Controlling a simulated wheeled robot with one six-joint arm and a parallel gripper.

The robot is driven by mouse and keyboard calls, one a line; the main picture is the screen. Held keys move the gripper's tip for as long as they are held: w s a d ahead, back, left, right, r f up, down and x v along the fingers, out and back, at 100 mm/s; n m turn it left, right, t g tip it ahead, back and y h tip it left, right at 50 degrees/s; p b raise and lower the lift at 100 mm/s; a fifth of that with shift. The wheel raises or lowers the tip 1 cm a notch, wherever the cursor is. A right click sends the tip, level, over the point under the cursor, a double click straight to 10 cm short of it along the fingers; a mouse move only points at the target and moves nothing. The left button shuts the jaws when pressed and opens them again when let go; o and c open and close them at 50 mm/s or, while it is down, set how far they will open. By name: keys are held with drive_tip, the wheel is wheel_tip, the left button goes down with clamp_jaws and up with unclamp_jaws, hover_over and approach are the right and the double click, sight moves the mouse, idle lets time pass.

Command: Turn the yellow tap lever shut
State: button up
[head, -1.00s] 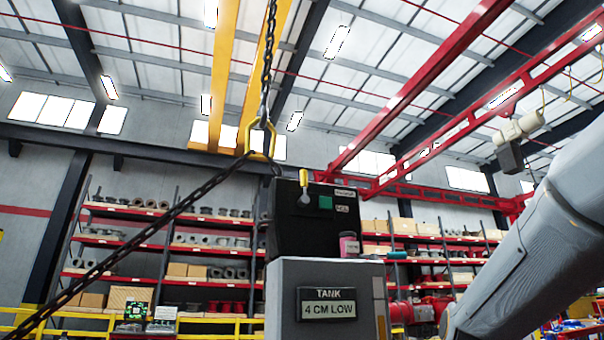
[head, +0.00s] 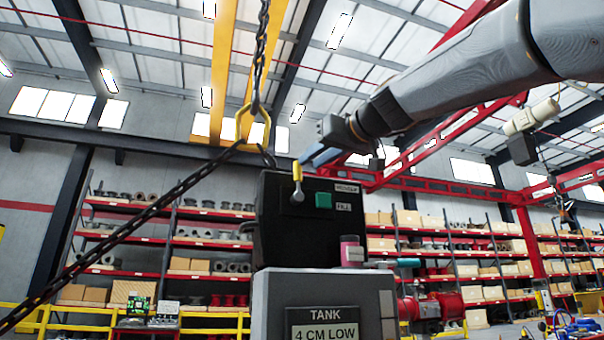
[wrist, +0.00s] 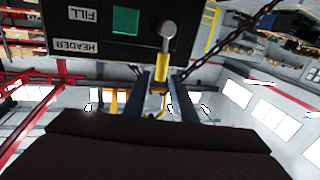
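The yellow tap lever (head: 297,172) points straight up from its round grey pivot on the dark control box (head: 280,228). It also shows in the wrist view (wrist: 163,66), where the picture is inverted and the lever points down from the pivot knob (wrist: 168,29). My gripper (head: 305,160) comes in from the right at the lever's upper end. In the wrist view my gripper (wrist: 162,80) has its two fingers apart, one on each side of the lever, with gaps visible. Whether either finger touches the lever is unclear.
A green button (head: 323,200) sits right of the lever. A pink jar (head: 351,250) stands by the box on the grey tank cabinet (head: 275,300), labelled "TANK 4 CM LOW". A chain (head: 130,225) and yellow hook (head: 254,125) hang close behind and left.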

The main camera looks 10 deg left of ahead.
sight(300, 168)
drive_tip(key=p+x, duration=0.4)
drive_tip(key=x, duration=0.3)
drive_tip(key=shift+a+f, duration=0.1)
drive_tip(key=shift+a, duration=0.2)
clamp_jaws()
